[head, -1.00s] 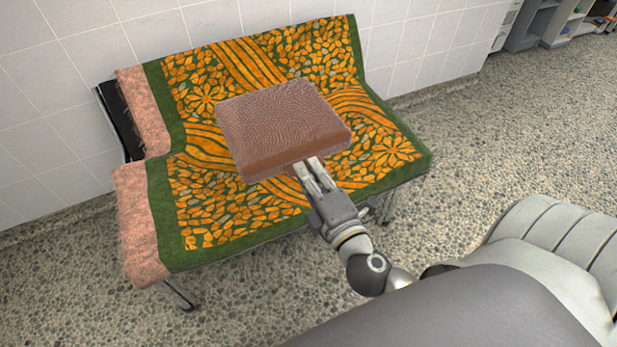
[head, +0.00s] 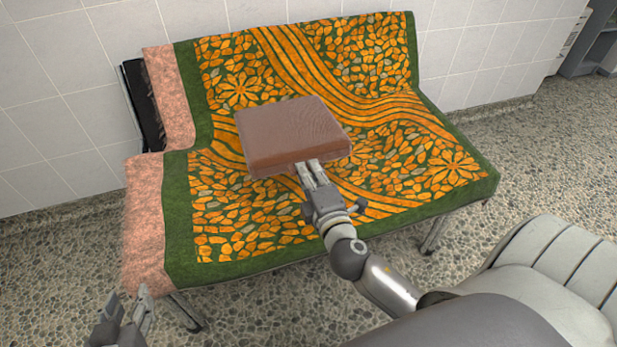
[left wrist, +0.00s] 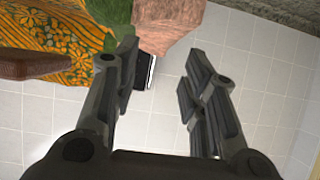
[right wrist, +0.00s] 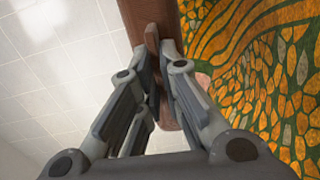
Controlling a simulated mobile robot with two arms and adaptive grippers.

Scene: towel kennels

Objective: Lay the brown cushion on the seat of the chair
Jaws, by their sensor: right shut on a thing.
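The brown cushion (head: 292,132) is a thick square held over the towel-draped chair (head: 156,200) in the head view. My right gripper (head: 310,168) is shut on its near edge; the right wrist view shows the fingers (right wrist: 160,75) closed on the brown cushion (right wrist: 168,25). The cushion appears to be above the seat, though the gap under it is hard to judge. My left gripper (head: 135,312) is open and empty at the lower left, near the chair's front left corner. Its spread fingers show in the left wrist view (left wrist: 158,75), with the cushion (left wrist: 35,65) at the left.
A green and orange patterned towel (head: 235,235) covers the chair's seat and back, with pink fabric (head: 150,225) along the left side. A tiled wall (head: 60,110) stands behind. Speckled floor (head: 545,150) is clear at the right.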

